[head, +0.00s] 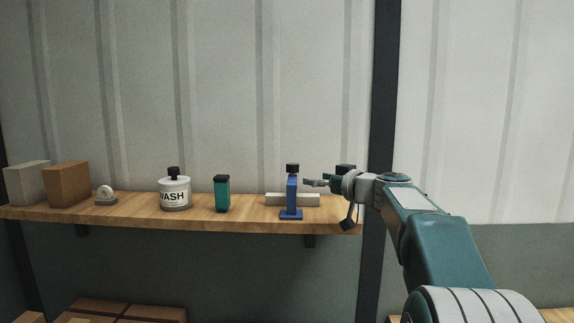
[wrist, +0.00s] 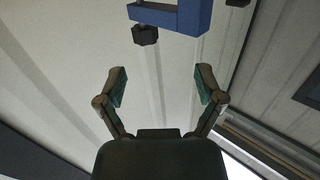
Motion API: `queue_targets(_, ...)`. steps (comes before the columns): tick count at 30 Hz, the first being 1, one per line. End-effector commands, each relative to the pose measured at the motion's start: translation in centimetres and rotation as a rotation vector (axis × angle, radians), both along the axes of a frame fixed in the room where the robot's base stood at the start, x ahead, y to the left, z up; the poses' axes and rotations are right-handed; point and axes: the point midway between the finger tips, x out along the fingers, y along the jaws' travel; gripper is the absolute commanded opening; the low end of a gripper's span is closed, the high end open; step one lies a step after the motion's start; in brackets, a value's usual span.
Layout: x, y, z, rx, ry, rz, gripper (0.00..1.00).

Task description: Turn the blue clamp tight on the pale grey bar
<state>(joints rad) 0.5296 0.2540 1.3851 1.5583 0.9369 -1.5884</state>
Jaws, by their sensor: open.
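The blue clamp (head: 291,194) stands upright on the wooden shelf, with a black knob (head: 292,168) on top. The pale grey bar (head: 308,200) lies across the shelf at the clamp, running out to both sides of it; where they meet is partly hidden by the clamp. My gripper (head: 308,182) is just right of the clamp's upper part, a little below the knob's height. In the wrist view my gripper (wrist: 160,78) has its two fingers spread with nothing between them. The clamp (wrist: 185,16) and its knob (wrist: 145,35) show beyond the fingertips, apart from them.
A dark post (head: 382,100) rises at the shelf's right end. Cardboard boxes (head: 125,313) are below.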

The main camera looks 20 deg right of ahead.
Motion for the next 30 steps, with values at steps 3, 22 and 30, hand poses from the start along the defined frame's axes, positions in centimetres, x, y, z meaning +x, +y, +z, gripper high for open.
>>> queue_targets(3,0.7,-1.7,0.6,-0.008,-0.055,-0.019,0.87)
queue_targets(22,9.3,1.8,0.6,-0.008,-0.059,-0.018,0.87)
queue_targets(30,10.7,2.4,0.7,-0.008,-0.059,-0.019,0.87)
